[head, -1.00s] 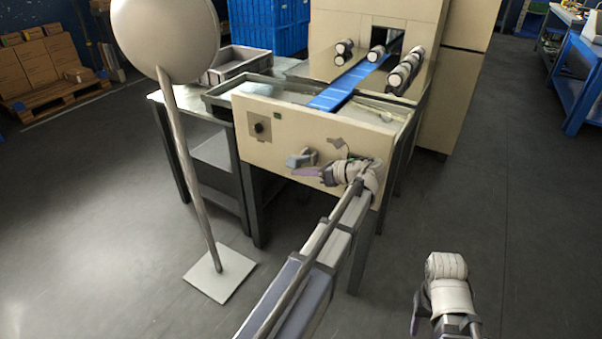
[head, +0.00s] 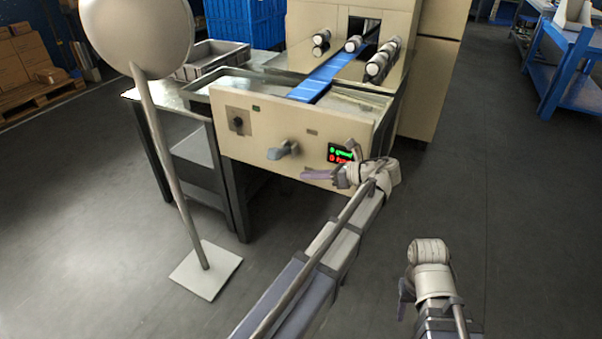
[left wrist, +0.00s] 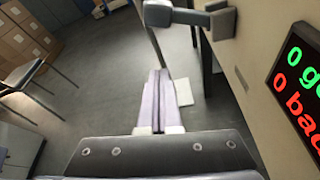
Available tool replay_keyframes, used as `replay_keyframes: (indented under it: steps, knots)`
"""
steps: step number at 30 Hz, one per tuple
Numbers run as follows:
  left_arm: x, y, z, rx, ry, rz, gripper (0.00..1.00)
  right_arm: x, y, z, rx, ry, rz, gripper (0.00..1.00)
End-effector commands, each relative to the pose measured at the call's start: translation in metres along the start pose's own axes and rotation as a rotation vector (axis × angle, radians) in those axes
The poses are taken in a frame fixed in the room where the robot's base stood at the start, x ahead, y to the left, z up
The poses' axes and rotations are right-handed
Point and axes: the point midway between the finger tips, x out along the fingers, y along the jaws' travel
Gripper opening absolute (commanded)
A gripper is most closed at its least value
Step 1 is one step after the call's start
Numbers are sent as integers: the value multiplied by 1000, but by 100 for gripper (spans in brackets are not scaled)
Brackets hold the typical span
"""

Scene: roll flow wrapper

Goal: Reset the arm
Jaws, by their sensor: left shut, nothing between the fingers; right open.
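My left gripper (head: 314,174) is shut and empty in front of the beige machine panel (head: 265,150). In the left wrist view its closed fingers (left wrist: 158,95) point ahead over the floor, with nothing between them. The grey lever handle (head: 283,150) sticks out of the panel, up and left of the gripper in the head view and apart from it. The lever also shows at the top of the left wrist view (left wrist: 190,16). My right gripper (head: 406,292) is low at the right over bare floor, open, its fingers partly hidden.
A lit good/bad counter display (head: 340,153) is beside my left wrist. White rolls (head: 378,62) lie beside the blue conveyor belt (head: 325,75). A round sign on a post (head: 165,150) stands at left.

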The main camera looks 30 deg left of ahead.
Motion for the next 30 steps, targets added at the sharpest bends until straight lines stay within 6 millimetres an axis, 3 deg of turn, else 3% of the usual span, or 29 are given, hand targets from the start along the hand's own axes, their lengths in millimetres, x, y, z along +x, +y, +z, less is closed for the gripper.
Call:
replay_keyframes:
  steps: [16, 19, 23, 30]
  knots:
    - [-2, 0, -1, -2, 2, -1, 0, 0, 0, 0, 0, 0, 0, 50]
    - [-4, 5, -10, -41, 32, -16, 0, 0, 0, 0, 0, 0, 0, 50]
    - [-16, 22, -48, -214, 164, -60, 0, 0, 0, 0, 0, 0, 0, 50]
    - [-65, 72, -149, -690, 582, -8, 0, 0, 0, 0, 0, 0, 0, 50]
